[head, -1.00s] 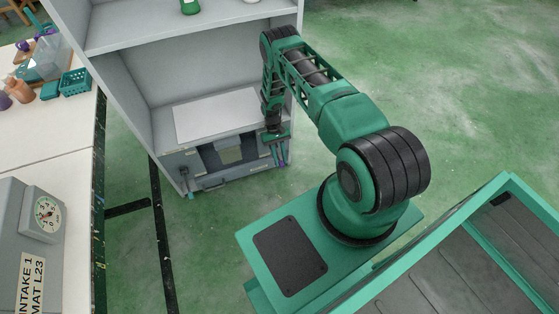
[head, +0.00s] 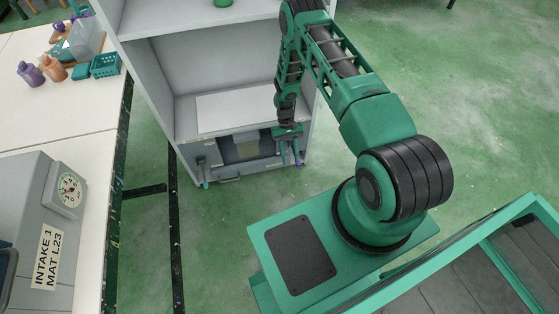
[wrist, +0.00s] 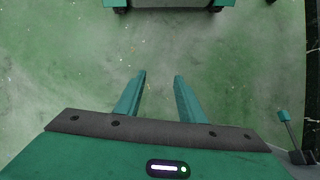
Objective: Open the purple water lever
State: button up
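A small purple tip (head: 299,164) shows at the lower right of the grey front panel in the head view, just by my fingertips. I take it for the purple lever; the rest of it is hidden behind my gripper. My gripper (head: 290,160) points down in front of the panel's right end. In the wrist view my gripper (wrist: 159,76) has its two teal fingers apart, with only green floor between them. I see no purple in the wrist view. I cannot tell whether a finger touches the lever.
A teal-tipped lever (head: 204,172) stands at the panel's left end and shows in the wrist view (wrist: 283,116). The panel (head: 228,160) has a dark recess under a white board (head: 235,112). A table (head: 70,130) with bottles stands left. Floor right of the cabinet is clear.

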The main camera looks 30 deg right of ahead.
jog(key=s+a+r, duration=0.2)
jog(key=a+r, duration=0.1)
jog(key=a, duration=0.3)
jog(key=shift+r, duration=0.4)
jog(key=w+d+t+h, duration=0.1)
jog(key=w+d+t, duration=0.1)
jog(key=d+t, duration=0.65)
jog(key=f+g, duration=0.1)
jog(key=f, duration=0.2)
jog(key=d+f, duration=0.1)
jog(key=f, duration=0.3)
jog(key=d+f+g, duration=0.1)
jog(key=f, duration=0.2)
jog(key=shift+d+f+g, duration=0.15)
jog(key=shift+f+g, duration=0.15)
jog(key=shift+g, duration=0.05)
grip_shut()
